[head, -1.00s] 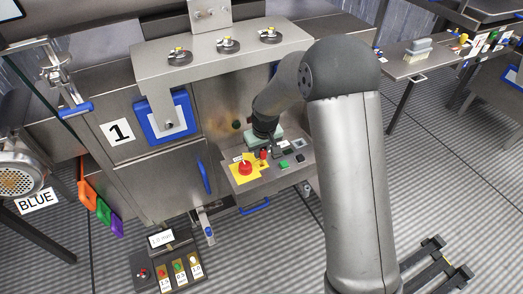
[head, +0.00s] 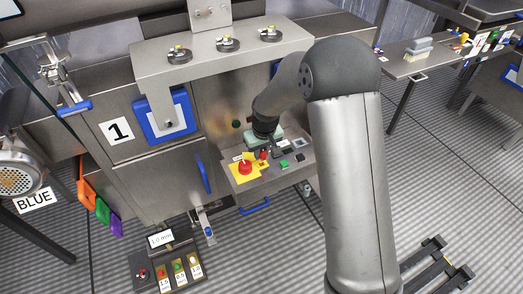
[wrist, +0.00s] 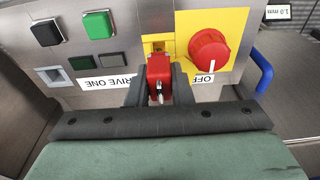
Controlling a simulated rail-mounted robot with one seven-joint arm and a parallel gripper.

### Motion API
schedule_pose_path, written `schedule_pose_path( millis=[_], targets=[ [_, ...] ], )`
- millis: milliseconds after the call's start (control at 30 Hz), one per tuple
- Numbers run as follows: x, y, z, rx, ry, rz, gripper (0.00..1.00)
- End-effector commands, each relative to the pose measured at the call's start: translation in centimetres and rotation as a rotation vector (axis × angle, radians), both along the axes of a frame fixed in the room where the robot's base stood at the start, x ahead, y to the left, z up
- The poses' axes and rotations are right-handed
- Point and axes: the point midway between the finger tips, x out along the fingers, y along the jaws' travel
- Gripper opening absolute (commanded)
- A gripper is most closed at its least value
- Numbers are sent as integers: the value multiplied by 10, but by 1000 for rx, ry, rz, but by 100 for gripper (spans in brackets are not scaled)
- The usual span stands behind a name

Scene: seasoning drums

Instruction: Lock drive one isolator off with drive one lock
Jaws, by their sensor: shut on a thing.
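The drive one isolator is a round red knob (wrist: 209,50) on a yellow plate (wrist: 238,22). Its white mark points at the OFF label (wrist: 203,78), upside down in the wrist view. The knob also shows in the head view (head: 244,168). My gripper (wrist: 158,92) is shut on the red drive one lock (wrist: 159,70), beside the knob. The lock's far end meets a yellow tab (wrist: 157,46) at the plate's edge; whether its shackle passes through is hidden. In the head view the lock (head: 263,155) shows small below my gripper (head: 264,143).
A DRIVE ONE label (wrist: 108,83), a green button (wrist: 97,25) and a black button (wrist: 46,33) sit close by on the panel. A blue handle (wrist: 263,70) stands at the panel's side. A machine numbered 1 (head: 117,131) is left.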

Motion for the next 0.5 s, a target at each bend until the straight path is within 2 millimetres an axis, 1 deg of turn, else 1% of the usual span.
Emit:
schedule_pose_path(
  millis=[500],
  targets=[
    [0,0,-14,0,0,0,0]
  ],
)
